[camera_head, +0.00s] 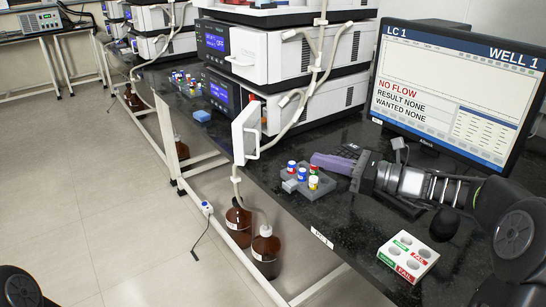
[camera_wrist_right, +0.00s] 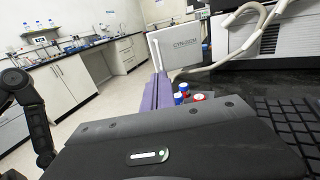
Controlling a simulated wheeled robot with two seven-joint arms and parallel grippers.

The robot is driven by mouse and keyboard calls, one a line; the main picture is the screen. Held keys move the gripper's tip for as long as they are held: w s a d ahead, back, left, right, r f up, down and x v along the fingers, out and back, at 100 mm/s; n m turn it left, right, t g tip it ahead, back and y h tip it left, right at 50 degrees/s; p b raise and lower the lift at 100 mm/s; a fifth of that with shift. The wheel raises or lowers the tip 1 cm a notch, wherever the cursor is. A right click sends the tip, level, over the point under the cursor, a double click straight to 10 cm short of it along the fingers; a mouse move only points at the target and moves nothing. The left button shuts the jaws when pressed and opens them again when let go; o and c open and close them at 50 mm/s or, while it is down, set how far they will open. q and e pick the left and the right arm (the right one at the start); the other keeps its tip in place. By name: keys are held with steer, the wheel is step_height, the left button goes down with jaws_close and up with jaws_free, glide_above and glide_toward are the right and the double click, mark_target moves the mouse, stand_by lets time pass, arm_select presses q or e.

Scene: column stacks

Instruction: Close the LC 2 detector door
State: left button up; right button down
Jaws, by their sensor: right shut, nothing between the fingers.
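An open white door panel (camera_head: 246,132) with a handle stands out from the nearest instrument stack, over the bench's front edge. It also shows in the right wrist view (camera_wrist_right: 175,47), upright beyond my fingers, with grey lettering on its face. I cannot read which LC number this stack bears. My right gripper (camera_head: 314,160) has purple fingers, is shut and empty, and points left toward the door, apart from it. The fingers also show in the right wrist view (camera_wrist_right: 160,78). My left gripper is out of view.
A grey rack of capped vials (camera_head: 306,184) sits just below my right fingers. A monitor (camera_head: 455,85) reading LC 1 stands at the right. A white tray (camera_head: 408,255) lies at the front edge. Brown bottles (camera_head: 265,252) stand below the bench. Tubing hangs beside the door.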

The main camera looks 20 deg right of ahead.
steer(key=shift+w+f, duration=0.1)
steer(key=shift+f, duration=0.1)
steer(key=shift+r, duration=0.15)
steer(key=b+x, duration=0.2)
steer(key=x, duration=1.2)
